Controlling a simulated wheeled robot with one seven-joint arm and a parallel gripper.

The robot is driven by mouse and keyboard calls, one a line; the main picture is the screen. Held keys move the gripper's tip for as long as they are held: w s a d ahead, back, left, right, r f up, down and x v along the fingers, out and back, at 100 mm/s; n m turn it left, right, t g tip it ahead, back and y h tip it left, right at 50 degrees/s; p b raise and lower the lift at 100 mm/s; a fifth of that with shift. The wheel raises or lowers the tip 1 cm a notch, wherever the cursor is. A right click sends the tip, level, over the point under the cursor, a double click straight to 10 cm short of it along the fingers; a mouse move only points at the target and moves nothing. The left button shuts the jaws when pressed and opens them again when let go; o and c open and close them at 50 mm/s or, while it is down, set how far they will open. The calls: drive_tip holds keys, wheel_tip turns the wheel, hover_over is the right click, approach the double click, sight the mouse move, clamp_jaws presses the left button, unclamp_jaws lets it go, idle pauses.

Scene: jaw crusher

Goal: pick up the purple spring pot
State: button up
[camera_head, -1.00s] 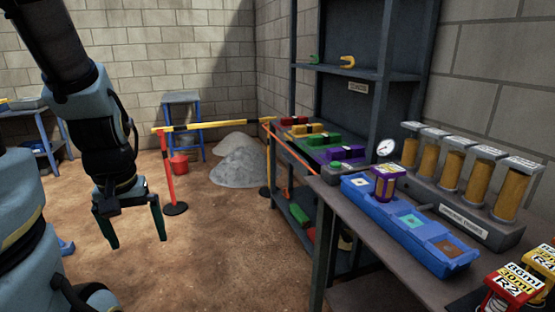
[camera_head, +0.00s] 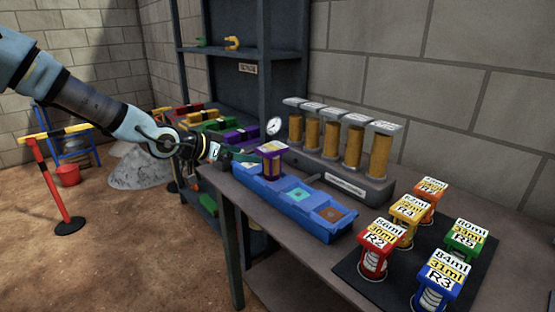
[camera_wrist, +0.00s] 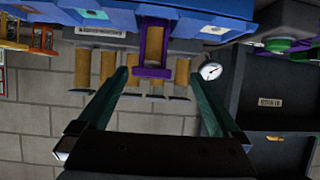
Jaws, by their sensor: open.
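The purple spring pot (camera_head: 272,160) has a purple frame with a pale label on top and an amber body. It stands upright in the left part of the blue tray (camera_head: 290,206) on the bench. My gripper (camera_head: 245,157) is at the pot's left side, reaching level towards it. In the wrist view the pot (camera_wrist: 153,50) shows between and beyond the two green fingers of my gripper (camera_wrist: 160,85). The fingers are spread wide, with a gap on each side of the pot. In the head view the near finger partly merges with the pot's left edge, so contact there is unclear.
A row of amber cylinders (camera_head: 330,144) in a grey holder stands behind the tray. A gauge (camera_head: 273,126) is close behind the pot. Several labelled spring pots, among them a red one (camera_head: 375,252), stand on a dark mat at the right. A shelf (camera_head: 245,90) rises behind.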

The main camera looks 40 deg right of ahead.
sight(279, 149)
drive_tip(key=shift+m+g+h, duration=0.3)
drive_tip(key=shift+h, duration=0.3)
drive_tip(key=d, duration=0.2)
drive_tip(key=s+d, duration=0.1)
drive_tip(key=d, duration=0.2)
drive_tip(key=d+p, duration=0.1)
drive_tip(key=d, duration=0.1)
drive_tip(key=shift+s+d+r, duration=0.15)
drive_tip(key=shift+s+r, duration=0.05)
drive_tip(key=shift+r, duration=0.15)
drive_tip(key=shift+f+p+x, duration=0.2)
drive_tip(key=shift+p+x, duration=0.45)
drive_tip(key=shift+x, duration=0.8)
drive_tip(key=shift+f+p+x, duration=0.2)
drive_tip(key=shift+p+x, duration=0.4)
drive_tip(key=shift+x, duration=0.85)
drive_tip(key=c, duration=1.5)
